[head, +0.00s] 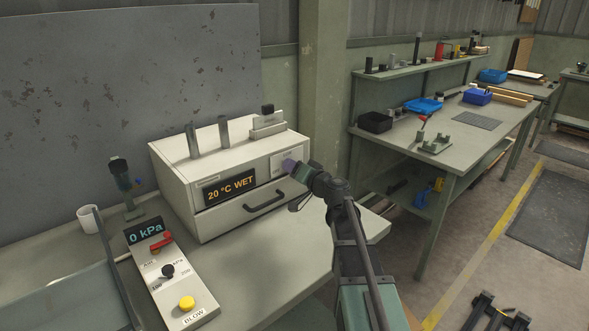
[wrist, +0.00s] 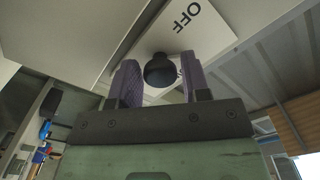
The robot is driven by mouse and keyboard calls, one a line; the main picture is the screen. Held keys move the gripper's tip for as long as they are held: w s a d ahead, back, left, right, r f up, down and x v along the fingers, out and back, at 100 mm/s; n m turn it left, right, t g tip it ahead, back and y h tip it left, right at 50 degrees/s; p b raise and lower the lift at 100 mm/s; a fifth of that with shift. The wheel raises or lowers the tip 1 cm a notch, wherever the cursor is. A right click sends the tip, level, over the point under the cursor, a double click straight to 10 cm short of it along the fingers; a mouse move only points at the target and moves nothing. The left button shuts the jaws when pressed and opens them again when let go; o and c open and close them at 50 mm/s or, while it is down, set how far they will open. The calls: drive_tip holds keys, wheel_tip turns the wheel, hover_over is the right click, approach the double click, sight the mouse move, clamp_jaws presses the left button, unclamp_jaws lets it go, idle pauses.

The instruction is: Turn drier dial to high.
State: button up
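The drier (head: 170,175) is a cream box on the bench with a display (head: 231,188) reading "20 °C WET" and a black drawer handle. Its dial is hidden behind my gripper (head: 290,166) in the head view, at the right of the drier's front. In the wrist view the dial (wrist: 160,70) is a round black knob on a white plate (wrist: 190,25) marked "OFF". The purple fingers of my gripper (wrist: 160,82) stand open on either side of the knob, with narrow gaps. Other lettering on the plate is mostly hidden.
A control box (head: 178,287) with a "0 kPa" display, red lever, black knob and yellow BLOW button stands left of my arm. A white cup (head: 88,219) is at the far left. Another bench (head: 470,140) with trays stands right.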

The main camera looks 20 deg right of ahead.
drive_tip(key=c, duration=0.6)
drive_tip(key=shift+m, duration=0.3)
drive_tip(key=m, duration=1.9)
drive_tip(key=shift+r, duration=0.1)
drive_tip(key=shift+m, duration=0.3)
